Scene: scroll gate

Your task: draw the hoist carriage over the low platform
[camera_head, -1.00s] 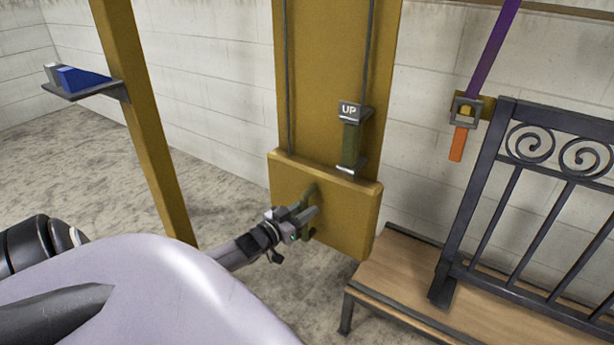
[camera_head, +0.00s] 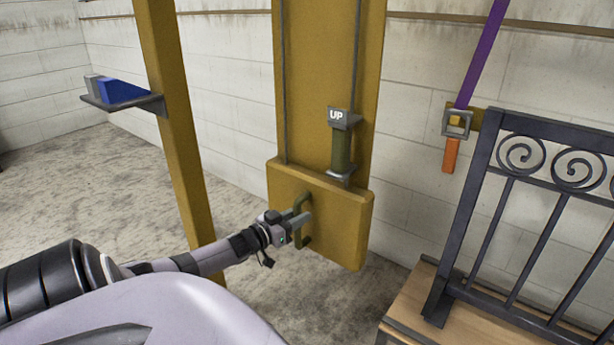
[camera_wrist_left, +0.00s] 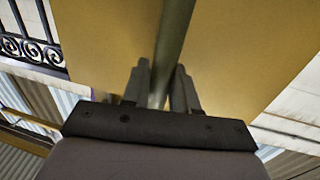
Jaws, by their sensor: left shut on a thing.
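The hoist carriage (camera_head: 345,235) is a yellow block low on a tall yellow upright, with a U-shaped olive handle (camera_head: 302,201) on its front. My left gripper (camera_head: 297,226) is shut on that handle. In the left wrist view the two fingers (camera_wrist_left: 162,88) flank the handle bar (camera_wrist_left: 175,35), with the yellow carriage face (camera_wrist_left: 245,45) behind. The low platform (camera_head: 412,308) has a wooden top and dark frame and stands right of the carriage, partly cut off by the picture's edge. The carriage hangs beside it, clear of its top. My right gripper is not in view.
A dark scroll gate (camera_head: 530,225) stands leaning on the platform. An olive grip under an "UP" plate (camera_head: 340,116) sits above the carriage. A yellow post (camera_head: 178,125) with a shelf (camera_head: 135,105) stands left. A purple strap with a buckle (camera_head: 457,122) hangs at right.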

